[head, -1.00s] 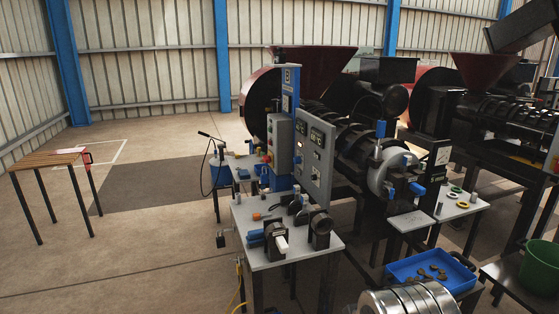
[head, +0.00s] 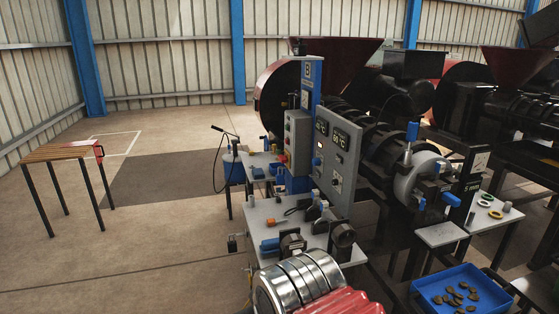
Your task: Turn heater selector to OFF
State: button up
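The grey control panel (head: 345,160) stands upright on the near side of the screw press, with two small digital displays (head: 340,137) at its top. A small lit element (head: 317,161) sits below the displays. Small dark controls (head: 336,181) are lower on the panel face; one may be the heater selector, but its label and pointer direction are too small to read. A narrower grey box (head: 297,138) with coloured buttons is to its left. My gripper is not in view. A silver ringed and red part, likely my arm (head: 300,280), is at the bottom, in front of the bench.
A small grey bench (head: 262,240) with tools and black blocks stands before the panel. A blue tray (head: 430,295) with brown pieces is at lower right. A wooden-topped table (head: 55,152) stands far left. Open floor (head: 150,240) lies between.

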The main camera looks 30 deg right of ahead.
aim_at(316, 162)
jog(key=u, duration=0.6)
jog(key=i, duration=2.5)
jog(key=z, duration=0.55)
jog(key=i, duration=0.5)
jog(key=z, duration=0.3)
